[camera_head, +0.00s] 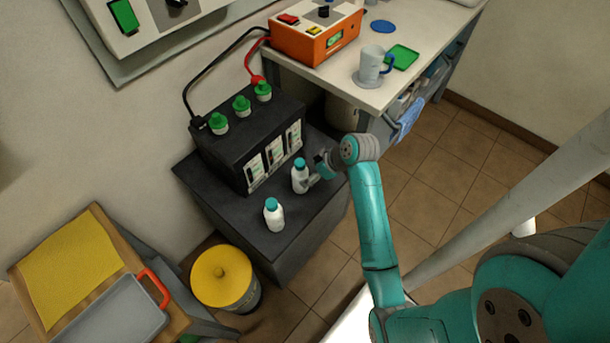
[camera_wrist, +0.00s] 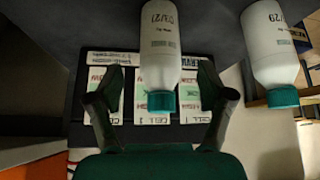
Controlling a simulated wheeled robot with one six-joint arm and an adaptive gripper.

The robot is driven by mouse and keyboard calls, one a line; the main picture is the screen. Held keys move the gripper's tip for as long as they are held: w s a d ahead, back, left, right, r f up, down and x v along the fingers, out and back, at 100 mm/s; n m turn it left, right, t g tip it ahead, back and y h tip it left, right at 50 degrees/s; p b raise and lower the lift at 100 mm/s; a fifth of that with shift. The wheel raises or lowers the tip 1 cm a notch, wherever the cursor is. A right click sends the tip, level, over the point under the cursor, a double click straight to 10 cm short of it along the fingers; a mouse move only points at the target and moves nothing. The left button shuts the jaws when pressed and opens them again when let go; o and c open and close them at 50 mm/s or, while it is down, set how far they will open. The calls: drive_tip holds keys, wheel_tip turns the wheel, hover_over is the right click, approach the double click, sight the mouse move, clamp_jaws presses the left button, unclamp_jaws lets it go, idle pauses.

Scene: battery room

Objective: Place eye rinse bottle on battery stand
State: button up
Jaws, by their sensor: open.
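Two white bottles with teal caps stand upright on the dark battery stand (camera_head: 238,208), in front of the black battery. One bottle (camera_head: 299,178) is by my gripper (camera_head: 318,172); the other bottle (camera_head: 274,215) stands nearer the front edge. In the wrist view, one bottle (camera_wrist: 161,50) lies between the two spread fingers of my gripper (camera_wrist: 160,100), with gaps on both sides. The second bottle (camera_wrist: 271,45) is outside the fingers on the right. The labels are too small to tell which is eye rinse.
The battery (camera_head: 245,148) has green caps and cables to an orange charger (camera_head: 314,36) on the white bench (camera_head: 345,88). A yellow-lidded bin (camera_head: 222,276) and a cart with a grey tray (camera_head: 112,312) stand at lower left. Tiled floor is free at right.

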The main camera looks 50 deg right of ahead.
drive_tip(key=a+v, duration=0.1)
drive_tip(key=v, duration=0.5)
drive_tip(key=s+a+f+m+t+h, duration=0.1)
drive_tip(key=s+a+f+m+t, duration=0.15)
drive_tip(key=s+a, duration=0.35)
drive_tip(key=s+a+f+m+t+h, duration=0.15)
drive_tip(key=s+a+f, duration=0.3)
drive_tip(key=a, duration=0.45)
drive_tip(key=s+a+r+t, duration=0.2)
drive_tip(key=s+a+r, duration=0.1)
drive_tip(key=s+r, duration=0.5)
drive_tip(key=s+a+r+n+t+y, duration=0.1)
drive_tip(key=s+a+r, duration=0.3)
drive_tip(key=s+r, duration=0.4)
drive_tip(key=shift+s+t, duration=0.45)
drive_tip(key=shift+t, duration=0.25)
